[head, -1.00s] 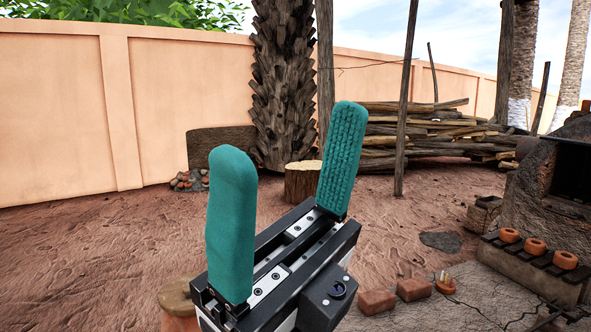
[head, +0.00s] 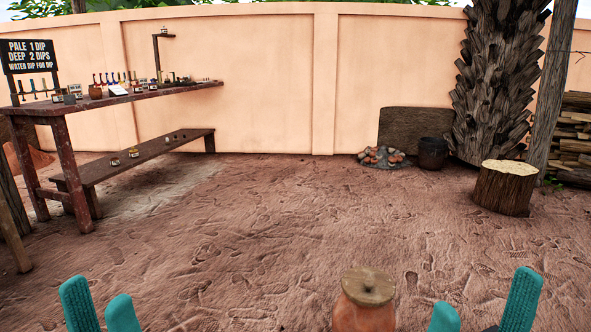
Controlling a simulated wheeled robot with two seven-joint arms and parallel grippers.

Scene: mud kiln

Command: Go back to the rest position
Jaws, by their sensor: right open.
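My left gripper (head: 97,296) shows at the bottom left of the head view. Only the upper parts of its two teal fingers are in the picture. They stand a little apart, with nothing seen between them. My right gripper (head: 484,298) shows at the bottom right. Its two teal fingers are spread wider apart and hold nothing. The bodies of both grippers are mostly cut off by the lower edge. Both grippers are clear of the objects around them in the picture.
A clay jar (head: 365,316) with a wooden lid (head: 368,286) stands at bottom centre, between my grippers. A wooden table (head: 140,97) and low bench (head: 150,162) are at left. A stump (head: 506,187) and dark pot (head: 432,153) are at right. Sandy ground (head: 250,230) lies open between.

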